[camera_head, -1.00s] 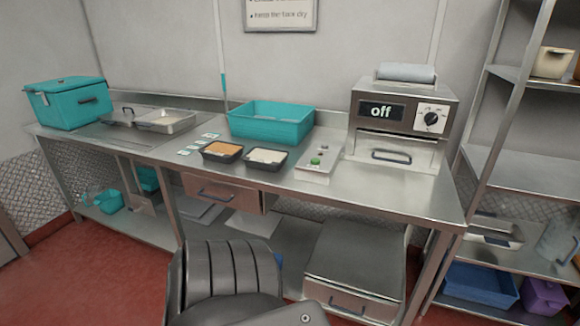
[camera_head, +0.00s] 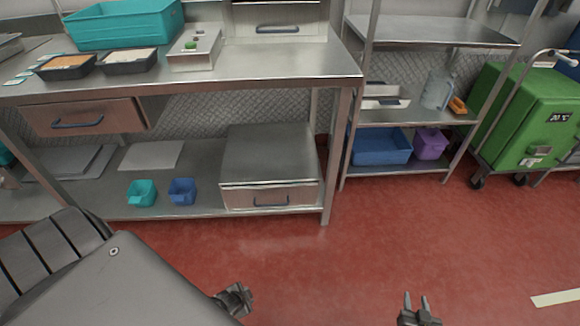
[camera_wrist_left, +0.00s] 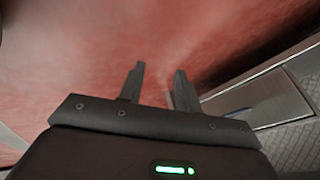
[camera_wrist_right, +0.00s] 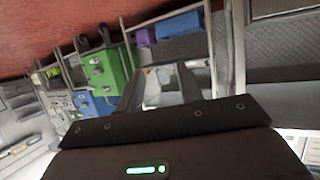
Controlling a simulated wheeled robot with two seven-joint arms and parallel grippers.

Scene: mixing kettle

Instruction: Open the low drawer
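The low drawer (camera_head: 271,196) is the metal front of a grey box unit on the bottom shelf of the steel table, with a dark bar handle (camera_head: 271,202). Its front looks shut. My right gripper (camera_head: 419,299) is at the bottom of the head view, over the red floor, right of and nearer than the drawer. It is open and empty; its spread fingers also show in the right wrist view (camera_wrist_right: 162,70). My left gripper (camera_wrist_left: 158,72) is open and empty in the left wrist view, over red floor, with a metal panel to its right.
An upper drawer (camera_head: 85,118) hangs under the tabletop at left. A teal bin (camera_head: 142,193) and a blue bin (camera_head: 182,191) stand left of the low unit. A shelf rack (camera_head: 430,120) and green wheeled cabinet (camera_head: 530,115) are at right. Floor before the drawer is clear.

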